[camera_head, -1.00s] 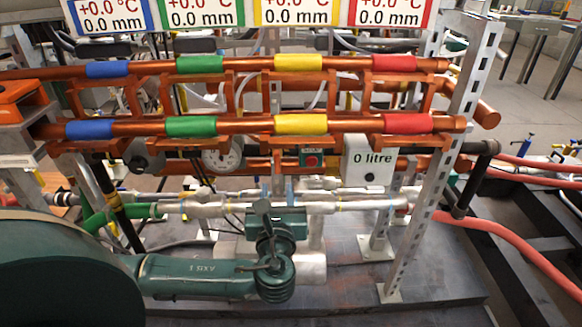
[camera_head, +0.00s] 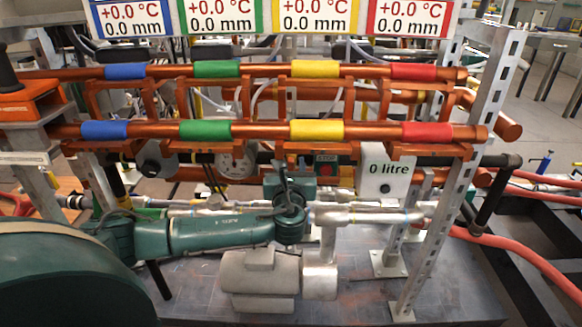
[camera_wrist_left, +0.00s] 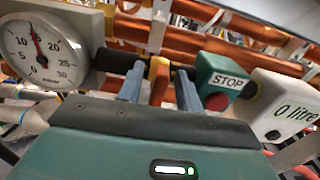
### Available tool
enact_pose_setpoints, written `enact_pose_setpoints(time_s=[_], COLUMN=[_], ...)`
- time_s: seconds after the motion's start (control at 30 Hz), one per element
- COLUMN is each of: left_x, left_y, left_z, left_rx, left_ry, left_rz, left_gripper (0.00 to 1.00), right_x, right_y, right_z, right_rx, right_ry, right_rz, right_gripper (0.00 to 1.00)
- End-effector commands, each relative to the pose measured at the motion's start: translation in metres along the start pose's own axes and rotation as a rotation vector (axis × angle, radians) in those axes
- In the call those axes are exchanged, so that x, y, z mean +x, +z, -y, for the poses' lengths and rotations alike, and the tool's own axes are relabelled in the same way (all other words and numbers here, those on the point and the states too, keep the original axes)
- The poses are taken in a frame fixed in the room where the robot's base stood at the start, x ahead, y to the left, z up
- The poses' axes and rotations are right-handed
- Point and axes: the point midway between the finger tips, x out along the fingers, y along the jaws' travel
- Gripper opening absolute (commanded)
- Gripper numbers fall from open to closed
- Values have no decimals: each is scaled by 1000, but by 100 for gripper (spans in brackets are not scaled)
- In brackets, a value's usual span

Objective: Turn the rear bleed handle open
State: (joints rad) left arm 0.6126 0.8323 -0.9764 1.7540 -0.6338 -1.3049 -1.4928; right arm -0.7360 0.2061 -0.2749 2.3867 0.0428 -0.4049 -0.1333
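My left gripper (camera_head: 284,170) is raised in front of the lower copper pipe, between the gauge and the stop box. In the left wrist view its two grey fingers (camera_wrist_left: 159,88) are apart, with an orange-yellow upright piece (camera_wrist_left: 159,72) showing between them. A black bar (camera_wrist_left: 120,60) runs behind the left finger toward that piece. I cannot tell whether this piece is the rear bleed handle, nor whether the fingers touch it. In the head view my wrist hides that spot. My right gripper is not in view.
A round dial gauge (camera_wrist_left: 36,50) is left of the fingers; a green STOP box with a red button (camera_wrist_left: 217,85) and a white "0 litre" box (camera_wrist_left: 287,105) are close on the right. Copper pipes with coloured bands (camera_head: 317,130) cross above. A grey pump (camera_head: 260,280) stands below.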

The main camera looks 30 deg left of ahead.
Motion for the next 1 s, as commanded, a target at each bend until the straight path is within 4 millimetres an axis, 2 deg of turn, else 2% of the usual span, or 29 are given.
enact_pose_setpoints(time_s=[0.17,0.6,1.0], left_x=[0,0,-1], left_y=[0,0,-1], left_z=[0,0,-1], left_rx=[0,0,-35], left_ry=[0,0,1], left_rz=[0,-1,-3], left_gripper=[35,0,0], right_x=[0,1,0], right_y=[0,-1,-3], right_z=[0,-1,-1], right_rx=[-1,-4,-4], right_ry=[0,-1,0], right_rz=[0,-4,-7], right_gripper=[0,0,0])
